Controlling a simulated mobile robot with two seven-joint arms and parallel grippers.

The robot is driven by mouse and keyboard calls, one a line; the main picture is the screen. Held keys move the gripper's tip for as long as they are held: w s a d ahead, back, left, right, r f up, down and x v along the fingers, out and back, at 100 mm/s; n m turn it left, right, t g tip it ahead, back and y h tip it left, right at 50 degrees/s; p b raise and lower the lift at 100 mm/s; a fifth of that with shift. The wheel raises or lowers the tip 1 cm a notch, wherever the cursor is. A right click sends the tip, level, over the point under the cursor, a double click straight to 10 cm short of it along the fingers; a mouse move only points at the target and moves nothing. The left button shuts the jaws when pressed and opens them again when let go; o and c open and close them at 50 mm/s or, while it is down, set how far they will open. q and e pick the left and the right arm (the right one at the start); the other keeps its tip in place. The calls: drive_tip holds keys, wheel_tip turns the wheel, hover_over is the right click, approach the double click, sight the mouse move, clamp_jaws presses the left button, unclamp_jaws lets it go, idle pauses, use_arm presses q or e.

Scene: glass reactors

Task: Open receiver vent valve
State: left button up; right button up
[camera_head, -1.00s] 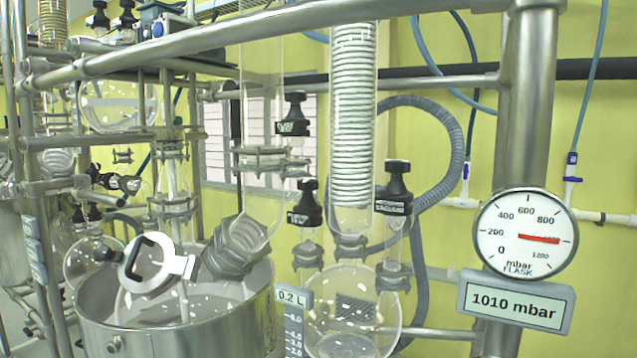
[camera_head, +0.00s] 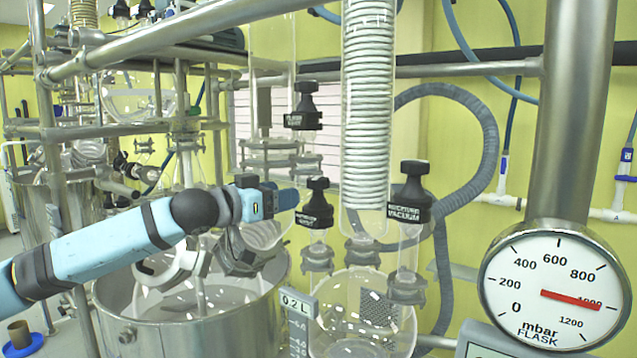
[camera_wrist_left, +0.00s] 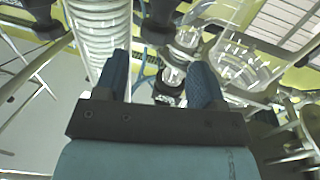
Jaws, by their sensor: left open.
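Several black-capped valve knobs stand on the glassware. One knob (camera_head: 315,205) has a two-line label I cannot fully read; it sits on a short glass neck left of the coil condenser. Another knob (camera_head: 409,195), whose label's lower line reads VACUUM, is to the right of the condenser. A third knob (camera_head: 303,106) is higher up. I cannot tell for sure which is the receiver vent. My left gripper (camera_head: 287,199) is just left of the first knob, at about its height. In the wrist view its two blue fingers (camera_wrist_left: 160,74) are apart, with dark parts seen between and beyond them.
The glass coil condenser (camera_head: 367,105) stands over the round receiver flask (camera_head: 360,310). A steel vessel (camera_head: 190,325) is below my left arm. A steel post (camera_head: 578,120) with a pressure gauge (camera_head: 556,287) is at right. A steel rail crosses above.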

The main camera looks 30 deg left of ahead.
sight(318, 188)
use_arm(q)
drive_tip(key=p+x, duration=0.2)
drive_tip(key=x, duration=0.7)
drive_tip(key=shift+w+d+r+p, duration=0.1)
drive_tip(key=shift+w+d+p, duration=0.05)
drive_tip(key=shift+p, duration=0.2)
drive_tip(key=shift+w+d, duration=0.15)
drive_tip(key=shift+w, duration=0.2)
use_arm(e)
drive_tip(key=shift+d+r+m, duration=0.2)
drive_tip(key=shift+r+m, duration=0.2)
drive_tip(key=shift+r, duration=0.7)
use_arm(q)
drive_tip(key=shift+c, duration=0.2)
use_arm(e)
drive_tip(key=shift+w, duration=0.1)
use_arm(q)
drive_tip(key=c, duration=0.6)
